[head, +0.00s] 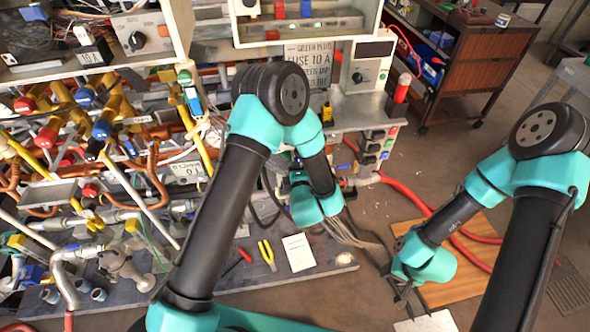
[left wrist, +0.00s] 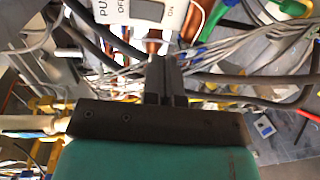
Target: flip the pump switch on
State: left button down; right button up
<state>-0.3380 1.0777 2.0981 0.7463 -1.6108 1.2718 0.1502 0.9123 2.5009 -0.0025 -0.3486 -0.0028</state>
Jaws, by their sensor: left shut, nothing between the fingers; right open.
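A white switch box (left wrist: 117,14) shows at the top edge of the left wrist view, partly cut off. It carries the letters "PU" and the marks OFF and ON, with a dark grey switch (left wrist: 148,10) between the two marks. I cannot tell which way the switch lies. My left gripper (left wrist: 165,65) is shut and empty, its fingertips just short of the box in that view. I cannot tell whether they touch. In the head view my left arm hides the left fingertips, and I cannot make out the switch there. My right gripper (head: 402,297) is open and low at the right.
Cables (left wrist: 235,75) run close around the left fingers. A pipe rack (head: 110,130) fills the left. A bench (head: 335,262) holds yellow pliers (head: 267,255) and a white paper (head: 299,252). A wooden board (head: 460,255) and a red hose (head: 405,193) lie on the floor.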

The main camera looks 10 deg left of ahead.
pick_arm(q)
jog(key=x, duration=1.1)
